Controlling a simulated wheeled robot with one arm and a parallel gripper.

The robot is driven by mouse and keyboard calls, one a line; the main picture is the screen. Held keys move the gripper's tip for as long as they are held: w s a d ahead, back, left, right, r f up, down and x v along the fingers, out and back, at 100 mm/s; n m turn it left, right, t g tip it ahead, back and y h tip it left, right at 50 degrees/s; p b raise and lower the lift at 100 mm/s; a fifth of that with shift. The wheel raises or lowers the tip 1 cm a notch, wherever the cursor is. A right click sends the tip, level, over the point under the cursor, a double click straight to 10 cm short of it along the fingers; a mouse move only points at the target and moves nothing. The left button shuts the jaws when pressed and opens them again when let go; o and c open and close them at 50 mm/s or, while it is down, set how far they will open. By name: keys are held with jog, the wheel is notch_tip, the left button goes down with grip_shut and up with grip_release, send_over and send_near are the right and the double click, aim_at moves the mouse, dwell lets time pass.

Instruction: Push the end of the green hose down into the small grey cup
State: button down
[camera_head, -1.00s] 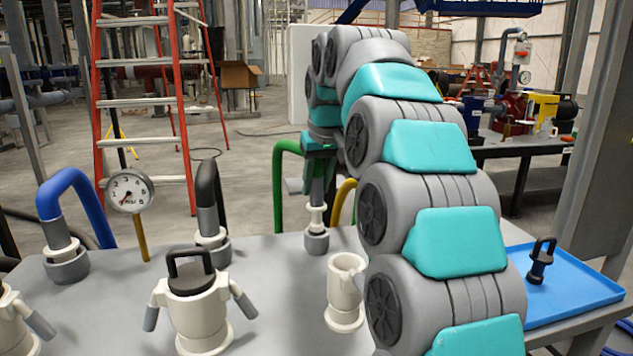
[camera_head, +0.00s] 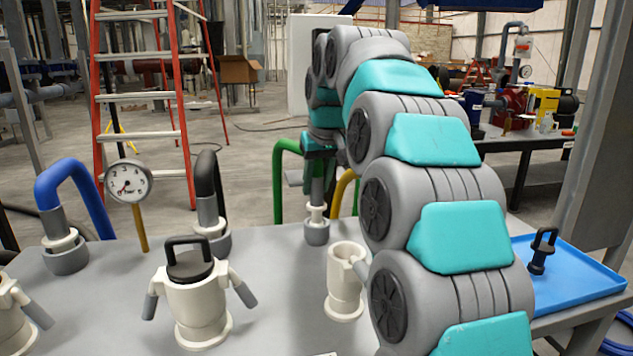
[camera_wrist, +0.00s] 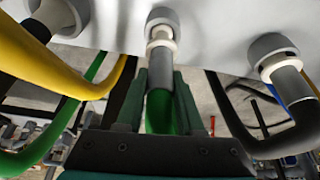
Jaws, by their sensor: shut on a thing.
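The green hose (camera_head: 278,180) arches up behind the table and its grey end sleeve points down. My gripper (camera_wrist: 160,98) is shut on this hose end, with its fingers on both sides of it in the wrist view. The small grey cup (camera_head: 316,233) stands on the table straight below my gripper, and it also shows in the wrist view (camera_wrist: 161,18). A white collar (camera_wrist: 161,46) is between the sleeve and the cup, lined up with both. White still shows above the cup rim. How deep the end sits is hard to tell.
A blue hose (camera_head: 62,185) and a black hose (camera_head: 207,185) stand in similar grey cups to the left. A yellow hose (camera_wrist: 45,60) runs close beside my gripper. A white jug (camera_head: 344,285) and a lidded white pot (camera_head: 197,305) stand in front.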

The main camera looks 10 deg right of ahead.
jog(key=shift+f+b, duration=0.5)
jog(key=shift+f, duration=0.6)
jog(key=shift+c, duration=2.3)
grip_release()
jog(key=shift+r, duration=0.1)
